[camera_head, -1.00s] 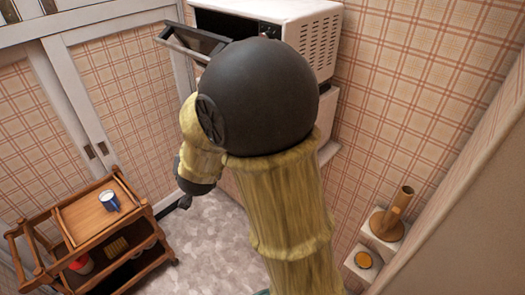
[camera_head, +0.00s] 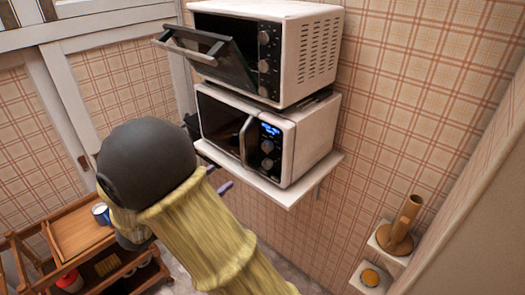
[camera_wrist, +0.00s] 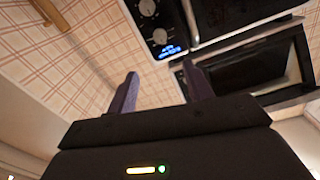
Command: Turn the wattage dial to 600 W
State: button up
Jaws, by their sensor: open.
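The white microwave (camera_head: 309,150) sits on a wall shelf, with a lit blue display (camera_head: 270,129) and two round dials below it. The upper dial (camera_head: 268,146) and lower dial (camera_head: 267,163) show at the right of its door. Their markings are too small to read, so I cannot tell which is the wattage dial. In the wrist view the microwave appears upside down, with its dials (camera_wrist: 159,36) at the top. My gripper (camera_wrist: 160,88) is open and empty, its purple fingers apart and touching nothing visible. In the head view my arm hides most of it.
A white toaster oven (camera_head: 318,55) stands on the microwave, its glass door (camera_head: 215,55) hanging open. The shelf (camera_head: 290,193) juts out under the microwave. A wooden cart (camera_head: 78,238) with a blue mug (camera_head: 101,213) stands lower left. Small wall shelves are at right.

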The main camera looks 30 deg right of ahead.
aim_at(265, 148)
jog(key=p+x, duration=0.4)
jog(key=x, duration=1.3)
jog(key=shift+w+d, duration=0.1)
jog(key=shift+d, duration=0.15)
jog(key=c, duration=1)
